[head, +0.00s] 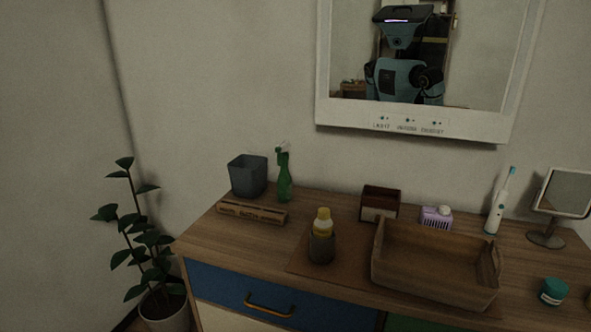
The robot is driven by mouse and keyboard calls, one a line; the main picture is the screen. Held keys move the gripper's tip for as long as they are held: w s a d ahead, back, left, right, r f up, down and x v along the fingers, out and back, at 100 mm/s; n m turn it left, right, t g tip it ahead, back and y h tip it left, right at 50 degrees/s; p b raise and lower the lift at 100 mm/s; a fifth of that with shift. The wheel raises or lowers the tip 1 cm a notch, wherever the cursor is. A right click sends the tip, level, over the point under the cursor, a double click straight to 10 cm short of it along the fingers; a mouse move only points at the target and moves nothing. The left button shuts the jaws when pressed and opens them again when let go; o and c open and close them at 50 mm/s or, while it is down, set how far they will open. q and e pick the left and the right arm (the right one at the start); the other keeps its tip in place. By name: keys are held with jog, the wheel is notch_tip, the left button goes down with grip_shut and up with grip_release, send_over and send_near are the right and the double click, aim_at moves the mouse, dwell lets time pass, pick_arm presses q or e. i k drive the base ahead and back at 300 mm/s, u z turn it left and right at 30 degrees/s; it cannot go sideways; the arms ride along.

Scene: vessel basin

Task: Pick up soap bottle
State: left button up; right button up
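A small bottle with a yellow cap and pale body (322,221) stands upright in a dark grey cup (321,248) near the front middle of the wooden dresser top. Its lower part is hidden by the cup. A green spray bottle (285,181) stands upright farther back, beside a grey bin. I cannot tell for sure which of these is the soap bottle. Neither of my grippers shows in the head view.
A wooden tray (430,287) fills the right front of the dresser. A grey bin (248,176), wooden block (252,212), small brown box (380,204), purple item (436,218), electric toothbrush (498,206), stand mirror (565,196) and teal jar (553,291) surround it. A plant (146,255) stands left.

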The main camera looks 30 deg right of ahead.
aim_at(323, 225)
jog(key=z, duration=0.65)
jog(key=i, duration=1.15)
jog(key=z, duration=0.95)
